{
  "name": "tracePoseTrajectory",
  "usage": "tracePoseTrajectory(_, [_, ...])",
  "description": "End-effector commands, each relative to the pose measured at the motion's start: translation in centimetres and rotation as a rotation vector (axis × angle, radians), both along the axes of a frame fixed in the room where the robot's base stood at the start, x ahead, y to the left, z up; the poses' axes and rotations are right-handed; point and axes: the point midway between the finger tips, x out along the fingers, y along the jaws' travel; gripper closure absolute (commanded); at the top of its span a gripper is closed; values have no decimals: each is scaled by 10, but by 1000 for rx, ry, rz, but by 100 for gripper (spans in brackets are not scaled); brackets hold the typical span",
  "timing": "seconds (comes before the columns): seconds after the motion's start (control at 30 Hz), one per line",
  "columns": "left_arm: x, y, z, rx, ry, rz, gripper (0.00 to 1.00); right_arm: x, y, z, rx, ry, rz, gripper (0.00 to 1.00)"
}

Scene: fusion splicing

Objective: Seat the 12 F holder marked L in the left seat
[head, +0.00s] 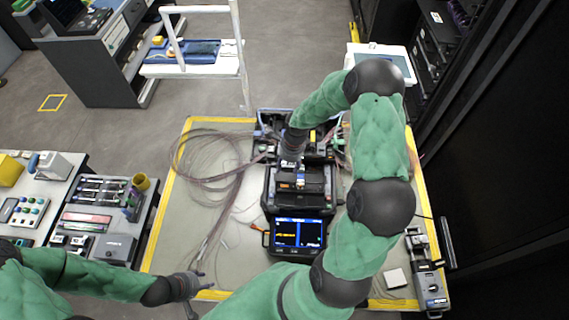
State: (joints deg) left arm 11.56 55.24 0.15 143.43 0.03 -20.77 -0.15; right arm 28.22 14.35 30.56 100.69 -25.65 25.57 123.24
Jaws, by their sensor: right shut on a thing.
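The fusion splicer (300,200) stands at the middle of the grey work mat, with its lit screen (298,233) facing the near side. My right gripper (291,164) points down over the splicer's rear top, left of its middle. It is shut on a small holder, mostly hidden by the gripper. The L mark cannot be read, and the left seat cannot be made out beneath the gripper. I cannot tell whether the holder touches the seat. My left gripper (199,290) is empty, its fingers apart, over the mat's near left edge.
Thin fibre cables (215,165) lie looped on the mat left of the splicer. A blue-edged case (268,122) stands behind it. A tool device (428,285) and white pad (396,278) lie at the near right. A side table (100,215) with parts stands left.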

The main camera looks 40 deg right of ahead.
Motion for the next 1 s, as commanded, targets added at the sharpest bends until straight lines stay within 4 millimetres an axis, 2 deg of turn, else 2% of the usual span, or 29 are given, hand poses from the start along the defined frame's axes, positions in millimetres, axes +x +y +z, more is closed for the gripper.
tracePoseTrajectory(0.27, [0, 0, -3, 0, 0, 2, 60, 0, -1, -7, 1, -1, -8, 86])
tracePoseTrajectory(0.77, [0, 0, -18, 0, -1, 1, 60, -1, 0, -47, 0, 1, -6, 86])
tracePoseTrajectory(1.0, [0, 0, -40, 0, -1, 1, 60, 0, -1, -66, 0, -2, -6, 86])
